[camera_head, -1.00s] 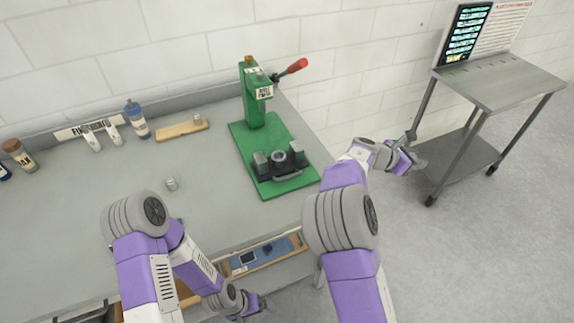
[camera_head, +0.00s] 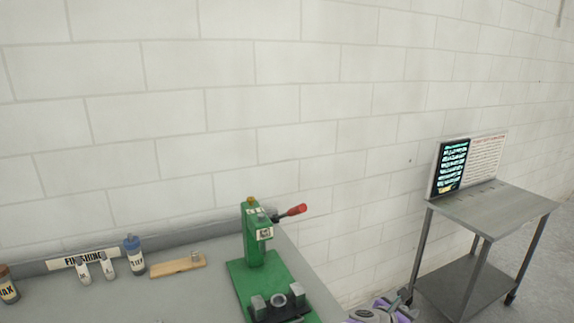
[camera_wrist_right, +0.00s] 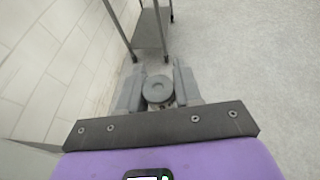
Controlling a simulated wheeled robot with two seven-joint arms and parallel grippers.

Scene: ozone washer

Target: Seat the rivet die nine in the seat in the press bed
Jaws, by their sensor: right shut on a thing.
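My right gripper (camera_wrist_right: 158,82) is shut on a round grey piece (camera_wrist_right: 159,88) with a shallow hollow in its top, seen between the fingers in the right wrist view. I cannot read a mark on it, so I cannot tell if it is rivet die nine. In the head view only part of my right wrist shows at the bottom edge, right of the press. The green press (camera_head: 256,240) stands on the bench with a red-tipped lever. My left gripper is out of view.
A wooden block (camera_head: 178,266) with a small metal piece (camera_head: 195,256) lies left of the press. A grey metal cart (camera_head: 485,212) with a screen stands at right over open floor.

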